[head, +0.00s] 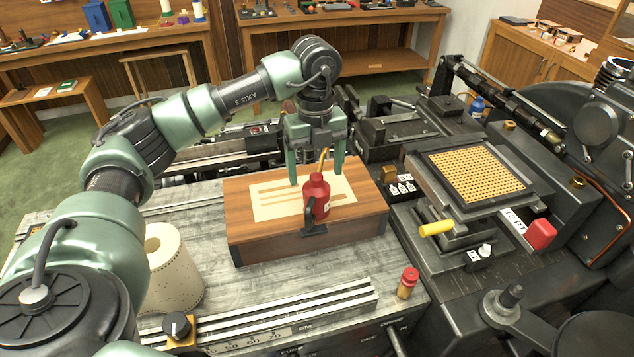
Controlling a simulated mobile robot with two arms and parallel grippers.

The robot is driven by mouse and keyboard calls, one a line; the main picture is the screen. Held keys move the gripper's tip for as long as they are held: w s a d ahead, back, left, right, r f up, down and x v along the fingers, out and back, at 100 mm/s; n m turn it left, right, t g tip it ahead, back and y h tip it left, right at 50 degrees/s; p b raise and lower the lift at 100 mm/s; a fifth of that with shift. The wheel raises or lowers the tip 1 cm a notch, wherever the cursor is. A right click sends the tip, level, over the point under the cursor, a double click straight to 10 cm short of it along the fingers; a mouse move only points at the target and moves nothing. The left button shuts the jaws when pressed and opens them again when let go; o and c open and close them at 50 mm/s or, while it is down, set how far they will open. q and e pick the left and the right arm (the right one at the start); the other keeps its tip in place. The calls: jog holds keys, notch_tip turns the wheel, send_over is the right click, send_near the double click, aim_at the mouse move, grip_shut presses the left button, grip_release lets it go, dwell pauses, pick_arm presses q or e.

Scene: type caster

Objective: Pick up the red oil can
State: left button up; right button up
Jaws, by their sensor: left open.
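The red oil can (317,199) stands upright on a wooden box (247,238) in the middle of the head view. It has a brass spout pointing up and a dark handle low at its front. My left gripper (315,176) points down from above, its two green fingers apart. It is open and empty, just behind and above the can, and the spout shows in front of the gap between the fingers. Whether the fingers touch the can is hard to tell. My right gripper is not in view.
A cream paper roll (173,272) stands left of the box. A small red-capped bottle (407,283) stands at the front right. The type caster's dark machinery, with a brass grid (478,172) and yellow handle (436,229), fills the right. Workbenches line the back.

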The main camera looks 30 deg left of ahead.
aim_at(316, 194)
pick_arm(q)
jog(key=shift+w+a+f, duration=0.1)
jog(key=shift+f, duration=0.25)
jog(key=f+p, duration=0.1)
jog(key=s+d+f+p, duration=0.1)
jog(key=f, duration=0.1)
jog(key=shift+s+p, duration=0.15)
jog(key=shift+p, duration=0.15)
notch_tip(316, 194, down, 3)
jog(key=shift+r+p, duration=0.1)
jog(key=shift+p, duration=0.35)
jog(key=shift+f, duration=0.5)
jog(key=c, duration=1.6)
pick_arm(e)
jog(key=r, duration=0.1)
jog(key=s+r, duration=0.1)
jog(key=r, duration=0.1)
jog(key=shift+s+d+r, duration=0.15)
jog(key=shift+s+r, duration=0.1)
